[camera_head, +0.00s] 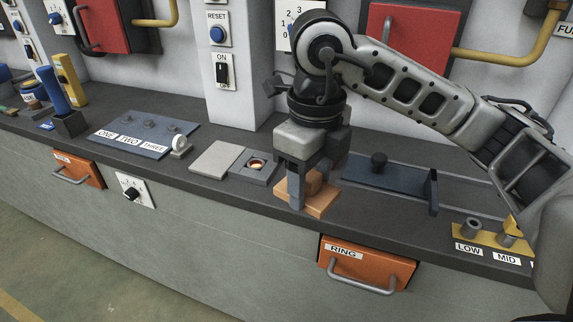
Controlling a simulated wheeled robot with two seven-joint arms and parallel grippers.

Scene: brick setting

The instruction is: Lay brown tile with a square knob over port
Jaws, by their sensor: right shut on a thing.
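The brown tile (322,205) lies at or just above the bench top, right of the port. My right gripper (308,186) points straight down over it and is shut on its square knob, which is mostly hidden between the fingers. I cannot tell whether the tile touches the bench. The port (257,165) is a round opening with an orange glow in a dark grey square block, just left of the gripper and uncovered. My left gripper is not in view.
A light grey flat plate (216,160) lies left of the port. A dark blue-grey rail (388,178) with a black knob stands to the right. A labelled panel (140,138) and a small white round piece (179,143) are farther left. The bench front edge is close.

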